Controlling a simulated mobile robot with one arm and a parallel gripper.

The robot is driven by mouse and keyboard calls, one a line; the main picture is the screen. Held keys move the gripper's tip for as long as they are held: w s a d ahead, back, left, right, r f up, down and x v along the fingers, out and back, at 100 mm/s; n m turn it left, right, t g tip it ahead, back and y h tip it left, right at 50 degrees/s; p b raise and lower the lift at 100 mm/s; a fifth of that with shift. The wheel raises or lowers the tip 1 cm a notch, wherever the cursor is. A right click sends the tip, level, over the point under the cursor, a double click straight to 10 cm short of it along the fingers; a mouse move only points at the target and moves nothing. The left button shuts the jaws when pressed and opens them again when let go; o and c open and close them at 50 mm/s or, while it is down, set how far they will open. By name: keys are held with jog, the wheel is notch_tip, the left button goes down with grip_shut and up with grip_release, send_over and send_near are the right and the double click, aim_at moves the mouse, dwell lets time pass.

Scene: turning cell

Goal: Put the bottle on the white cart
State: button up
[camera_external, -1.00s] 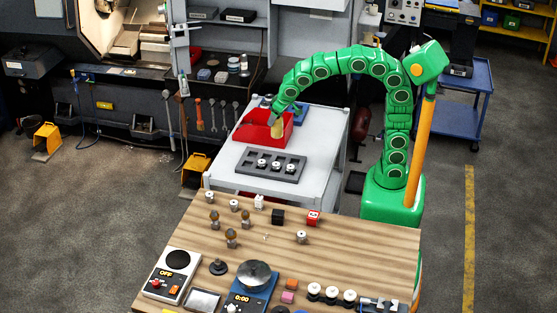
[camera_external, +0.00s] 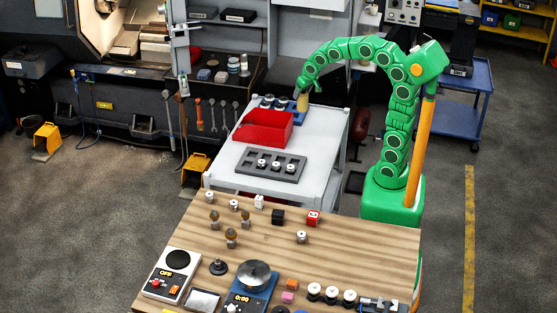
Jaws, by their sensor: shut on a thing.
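My gripper (camera_external: 303,91) is at the far end of the white cart (camera_external: 225,171), at the end of my green arm. It is shut on a small tan bottle (camera_external: 302,103), which is upright. The bottle is over or at the right end of a blue tray (camera_external: 291,116) at the back of the cart. I cannot tell whether its bottom touches anything. The fingers are too small to make out.
A red bin (camera_external: 264,128) and a dark grey rack (camera_external: 271,165) with several parts stand on the cart. Bare cart top shows at the right and front. A wooden table (camera_external: 355,240) with many small items is nearer. A blue cart (camera_external: 455,122) stands at the right.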

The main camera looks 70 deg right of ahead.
jog(key=s+d+f, duration=0.1)
jog(key=f, duration=0.7)
jog(key=s+d+f, duration=0.1)
jog(key=d+f, duration=0.1)
jog(key=f, duration=0.5)
jog(key=shift+d+f+m, duration=0.25)
jog(key=shift+f+m, duration=0.05)
jog(key=shift+f, duration=0.1)
jog(key=shift+f, duration=0.1)
jog(key=o, duration=1.3)
